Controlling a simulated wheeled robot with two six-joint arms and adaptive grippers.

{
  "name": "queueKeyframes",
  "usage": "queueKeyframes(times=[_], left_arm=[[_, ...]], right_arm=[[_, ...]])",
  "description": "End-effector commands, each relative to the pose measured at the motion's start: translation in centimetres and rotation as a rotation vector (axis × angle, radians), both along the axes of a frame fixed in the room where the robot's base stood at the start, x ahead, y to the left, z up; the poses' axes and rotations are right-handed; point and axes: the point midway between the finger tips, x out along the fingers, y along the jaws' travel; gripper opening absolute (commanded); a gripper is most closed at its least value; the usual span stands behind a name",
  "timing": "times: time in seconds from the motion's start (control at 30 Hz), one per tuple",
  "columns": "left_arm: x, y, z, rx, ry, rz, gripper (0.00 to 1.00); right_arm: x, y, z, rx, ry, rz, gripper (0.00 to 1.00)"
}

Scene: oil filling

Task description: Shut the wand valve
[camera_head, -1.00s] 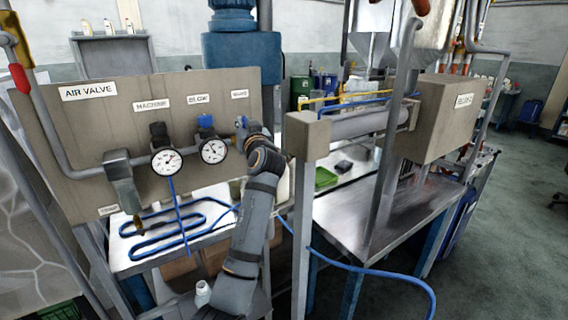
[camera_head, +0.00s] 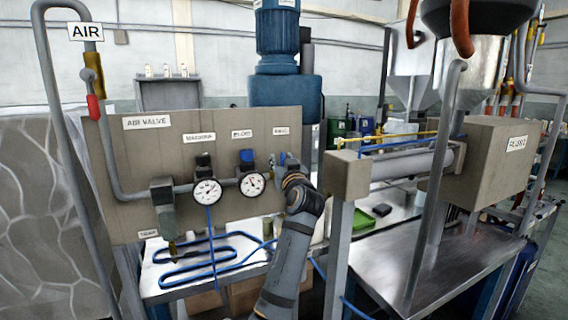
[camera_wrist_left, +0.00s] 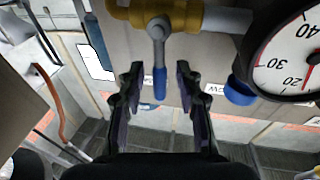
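The valve (camera_wrist_left: 158,35) I take for the wand valve shows in the left wrist view, with a yellow body, a grey lever and a blue grip (camera_wrist_left: 160,83). It is on the grey-brown panel (camera_head: 130,160), below the rightmost small label (camera_head: 281,131), which is too blurred to read surely. My left gripper (camera_wrist_left: 160,75) is open, a finger on each side of the blue grip, with a visible gap on both sides. In the head view my left gripper (camera_head: 286,168) is at the panel's right end and largely hides the valve. My right gripper is not in view.
Two round gauges (camera_head: 207,192) (camera_head: 252,184) sit left of the valve; one gauge (camera_wrist_left: 290,60) is close beside the gripper in the wrist view. A grey post with a block (camera_head: 345,175) stands just right of my arm. Blue hose (camera_head: 200,262) lies on the bench below.

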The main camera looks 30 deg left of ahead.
Motion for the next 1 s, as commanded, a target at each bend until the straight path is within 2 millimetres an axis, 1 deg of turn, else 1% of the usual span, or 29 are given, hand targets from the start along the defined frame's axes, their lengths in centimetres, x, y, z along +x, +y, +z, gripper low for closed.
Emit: queueKeyframes(times=[0.17, 0.27, 0.37, 0.53, 0.6, 0.7, 1.0], left_arm=[[0.0, 0.0, 0.2, 0.003, -0.003, 0.000, 0.35], [-0.4, -0.4, 0.1, 0.001, -0.004, -0.001, 0.35], [-1.6, -1.5, -0.2, -0.001, -0.003, -0.002, 0.35], [-4.1, -3.5, -0.8, -0.003, -0.002, -0.003, 0.35], [-4.8, -4.2, -0.9, -0.002, -0.003, -0.004, 0.35], [-5.5, -4.7, -1.0, 0.000, -0.003, -0.002, 0.35], [-5.7, -4.8, -1.0, 0.002, -0.002, 0.000, 0.35]], right_arm=[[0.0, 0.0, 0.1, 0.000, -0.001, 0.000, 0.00], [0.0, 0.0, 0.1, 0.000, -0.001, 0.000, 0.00], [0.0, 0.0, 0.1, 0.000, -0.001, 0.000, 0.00], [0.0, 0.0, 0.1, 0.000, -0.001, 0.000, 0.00], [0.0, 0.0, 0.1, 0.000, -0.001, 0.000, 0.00], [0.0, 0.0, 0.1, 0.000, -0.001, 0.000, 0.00], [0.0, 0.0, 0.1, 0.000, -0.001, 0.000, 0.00]])
